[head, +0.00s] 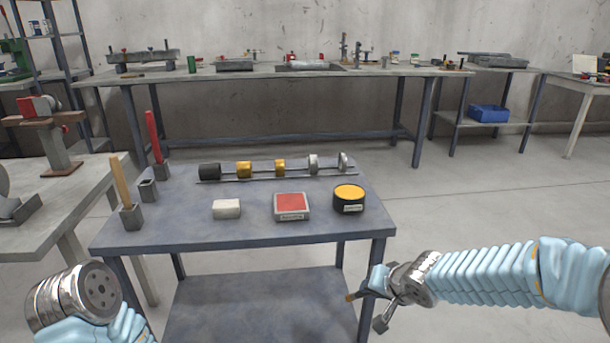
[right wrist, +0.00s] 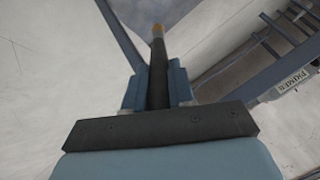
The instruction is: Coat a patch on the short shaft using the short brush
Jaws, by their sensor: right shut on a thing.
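My right gripper (head: 368,298) is low, in front of the table's right front corner. It is shut on a dark, rod-like tool (right wrist: 158,75) with a tan tip, which looks like the short brush. The tip points away from the wrist. On the table, a row of shaft parts lies along a thin rail (head: 225,180): a black cylinder (head: 209,171), two yellow rings (head: 244,169) and two silver discs (head: 313,162). I cannot tell which is the short shaft. A round black tin with a yellow top (head: 348,198) stands at the right. My left gripper is out of view.
At the left stand a tan-handled tool (head: 121,182), a red-handled tool (head: 154,135) and an empty grey holder (head: 148,189). Clear floor lies to the right.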

